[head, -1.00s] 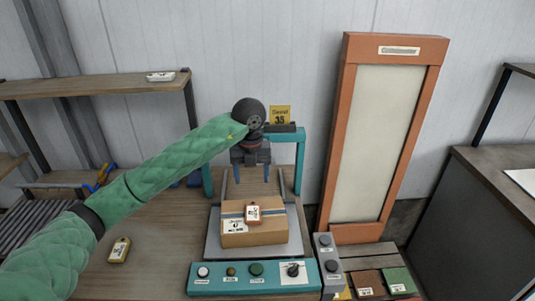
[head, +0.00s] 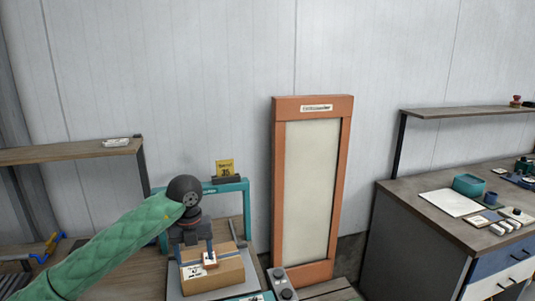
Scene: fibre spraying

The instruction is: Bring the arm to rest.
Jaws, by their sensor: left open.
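My left arm comes in from the lower left in a green quilted sleeve. My left gripper (head: 195,251) is open, pointing down in front of or above a cardboard box (head: 228,277). Its blue fingers overlap the box in the picture; whether they touch it I cannot tell. The box sits on a grey plate (head: 258,269) under a teal frame (head: 247,215). My right gripper is out of view.
A tall orange-framed panel (head: 312,190) stands right of the frame. A cabinet (head: 410,235) on the right bears a teal container (head: 469,184), a white sheet (head: 452,202) and small items. A shelf (head: 70,151) is at left.

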